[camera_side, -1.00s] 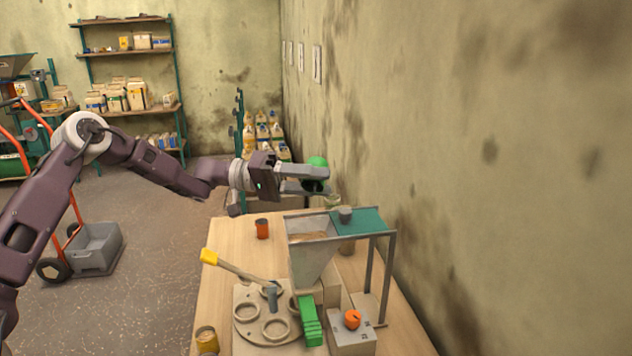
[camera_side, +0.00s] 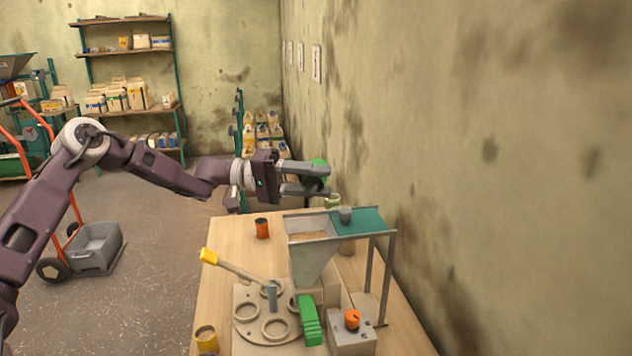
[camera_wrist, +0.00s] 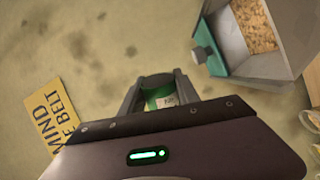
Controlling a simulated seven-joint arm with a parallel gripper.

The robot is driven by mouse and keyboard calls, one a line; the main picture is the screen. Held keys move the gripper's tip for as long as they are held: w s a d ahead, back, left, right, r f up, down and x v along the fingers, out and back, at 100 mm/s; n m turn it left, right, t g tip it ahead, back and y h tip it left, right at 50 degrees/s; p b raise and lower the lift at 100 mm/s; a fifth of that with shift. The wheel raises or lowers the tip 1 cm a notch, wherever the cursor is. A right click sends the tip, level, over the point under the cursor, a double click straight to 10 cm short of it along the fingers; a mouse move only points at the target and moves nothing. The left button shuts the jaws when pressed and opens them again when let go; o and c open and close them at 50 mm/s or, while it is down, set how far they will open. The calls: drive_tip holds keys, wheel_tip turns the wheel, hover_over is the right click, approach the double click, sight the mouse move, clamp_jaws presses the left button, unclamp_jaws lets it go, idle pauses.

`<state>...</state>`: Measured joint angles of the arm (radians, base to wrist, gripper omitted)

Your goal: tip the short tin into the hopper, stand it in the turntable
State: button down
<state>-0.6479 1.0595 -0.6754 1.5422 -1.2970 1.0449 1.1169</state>
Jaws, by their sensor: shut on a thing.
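My gripper (camera_side: 305,179) is shut on a green tin (camera_side: 320,165), held in the air above and behind the hopper (camera_side: 313,262). The tin also shows between the fingers in the wrist view (camera_wrist: 158,94); its exact tilt is hard to tell. The hopper is a grey funnel with tan grain inside, seen at the upper right of the wrist view (camera_wrist: 230,38). The turntable (camera_side: 258,333) is a pale disc with several ring-shaped seats, on the table left of the hopper. I cannot see any tin in its visible seats.
A red-orange tin (camera_side: 262,229) and a yellow tin (camera_side: 207,338) stand on the table. A yellow-handled lever (camera_side: 238,271) reaches over the turntable. A box with an orange knob (camera_side: 352,319) stands in front.

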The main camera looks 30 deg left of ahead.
drive_tip(key=n, duration=0.2)
drive_tip(key=shift+w+a+n, duration=0.1)
drive_tip(key=shift+w+n, duration=0.2)
drive_tip(key=n, duration=0.4)
drive_tip(key=shift+w+a+r+n, duration=0.2)
drive_tip(key=shift+w+r+n, duration=0.1)
drive_tip(key=shift+w+n, duration=0.1)
drive_tip(key=n, duration=0.4)
drive_tip(key=shift+w+a+n, duration=0.1)
drive_tip(key=shift+w+n, duration=0.1)
drive_tip(key=shift+n, duration=0.1)
drive_tip(key=n, duration=0.4)
drive_tip(key=shift+f+n, duration=0.15)
drive_tip(key=shift+n, duration=0.15)
drive_tip(key=n, duration=0.4)
drive_tip(key=shift+s+f, duration=0.1)
drive_tip(key=shift+f, duration=0.2)
